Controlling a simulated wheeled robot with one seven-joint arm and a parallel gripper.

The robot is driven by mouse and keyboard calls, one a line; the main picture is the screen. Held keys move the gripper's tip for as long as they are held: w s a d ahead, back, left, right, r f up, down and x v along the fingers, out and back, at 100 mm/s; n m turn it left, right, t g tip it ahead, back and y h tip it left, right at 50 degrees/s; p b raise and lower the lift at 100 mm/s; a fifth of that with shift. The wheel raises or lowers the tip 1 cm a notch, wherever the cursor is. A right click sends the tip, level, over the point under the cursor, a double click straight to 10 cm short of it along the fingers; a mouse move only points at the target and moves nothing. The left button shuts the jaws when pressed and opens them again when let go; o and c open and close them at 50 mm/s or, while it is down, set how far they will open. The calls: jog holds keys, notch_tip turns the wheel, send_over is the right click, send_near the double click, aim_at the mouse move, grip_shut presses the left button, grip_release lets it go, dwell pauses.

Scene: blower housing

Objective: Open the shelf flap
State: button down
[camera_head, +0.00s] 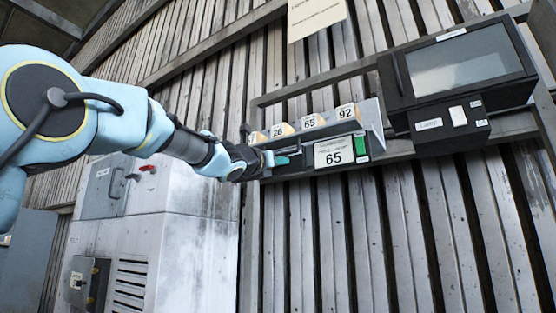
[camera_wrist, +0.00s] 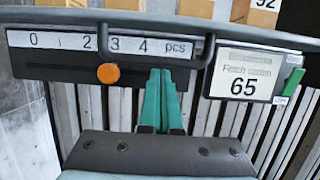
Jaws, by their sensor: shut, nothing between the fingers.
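My gripper (camera_head: 284,160) is at the left of the rail-mounted unit, its fingers together and empty. In the wrist view the green fingers (camera_wrist: 160,74) point at the black panel, below the "4" of a 0–4 pcs scale (camera_wrist: 100,43) and to the right of an orange knob (camera_wrist: 108,73). I cannot tell whether they touch the panel. A dark box with a glassy front flap (camera_head: 462,68) and a bar handle (camera_head: 397,75) at its left is at the upper right; this looks like the shelf flap, and it appears closed. My gripper is well left of it.
Numbered boxes (camera_head: 312,121) stand on a shelf above a display (camera_head: 334,152) reading 65, with a green switch (camera_head: 361,145) at its right. A lamp control box (camera_head: 446,121) sits under the flap. A white cabinet (camera_head: 170,235) stands at lower left.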

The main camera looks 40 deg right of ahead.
jog(key=shift+r, duration=0.1)
jog(key=a+r+y+p, duration=0.1)
jog(key=p, duration=0.8)
jog(key=shift+s+r+y, duration=0.1)
jog(key=shift+r+y, duration=0.2)
jog(key=shift+r, duration=0.05)
jog(key=shift+s+a+r+g+y+p, duration=0.15)
jog(key=shift+a+g+y+p, duration=0.15)
jog(key=shift+p, duration=0.8)
jog(key=shift+a, duration=0.1)
